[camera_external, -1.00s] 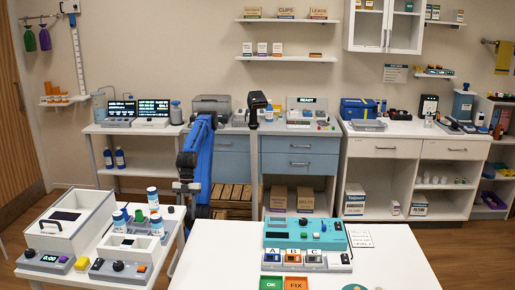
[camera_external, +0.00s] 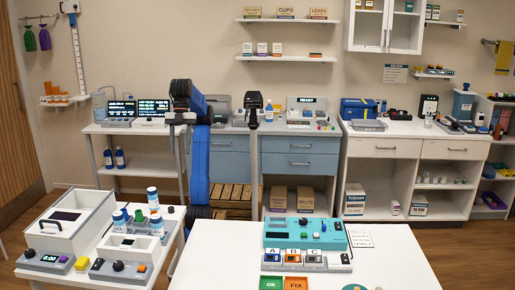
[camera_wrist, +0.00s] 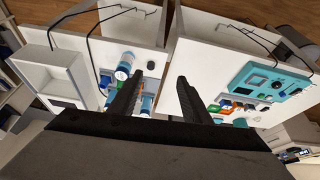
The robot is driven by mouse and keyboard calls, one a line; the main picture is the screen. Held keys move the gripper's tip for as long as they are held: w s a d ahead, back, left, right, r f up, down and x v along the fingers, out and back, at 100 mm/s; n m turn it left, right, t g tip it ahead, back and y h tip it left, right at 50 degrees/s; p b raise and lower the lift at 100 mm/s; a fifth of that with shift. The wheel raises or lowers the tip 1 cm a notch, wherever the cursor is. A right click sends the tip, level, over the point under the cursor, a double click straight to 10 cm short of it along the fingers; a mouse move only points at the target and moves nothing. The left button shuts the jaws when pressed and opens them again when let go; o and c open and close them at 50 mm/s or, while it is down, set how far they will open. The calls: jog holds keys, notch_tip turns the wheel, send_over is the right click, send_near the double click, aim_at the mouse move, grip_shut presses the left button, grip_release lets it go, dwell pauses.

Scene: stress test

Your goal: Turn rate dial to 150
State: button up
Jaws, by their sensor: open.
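My gripper (camera_wrist: 159,95) is open and empty; its two dark fingers stand apart in the wrist view. In the external view my blue arm (camera_external: 200,165) stands behind the tables, and the gripper is hard to make out there. A teal device (camera_external: 307,234) with a screen and black knobs sits on the right white table; it also shows in the wrist view (camera_wrist: 262,80), away from my fingers. Which knob is the rate dial I cannot tell; labels are unreadable. My gripper touches no knob.
The left table holds an open-looking white box (camera_external: 68,220) and blue-capped bottles (camera_external: 153,199). Green OK (camera_external: 271,284) and orange FIX (camera_external: 296,284) pads lie before the teal device. The right table's left part (camera_external: 215,255) is bare. A bench stands behind my arm.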

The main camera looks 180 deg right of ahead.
jog(key=w+a+r+n+g, duration=0.2)
jog(key=w+a+r+n, duration=0.25)
jog(key=w+a, duration=0.5)
jog(key=n+g, duration=0.3)
jog(key=n, duration=1)
send_over(303, 219)
notch_tip(303, 219, down, 6)
notch_tip(303, 219, down, 22)
jog(key=shift+w+a+r, duration=0.1)
jog(key=c, duration=1.1)
jog(key=shift+o, duration=0.3)
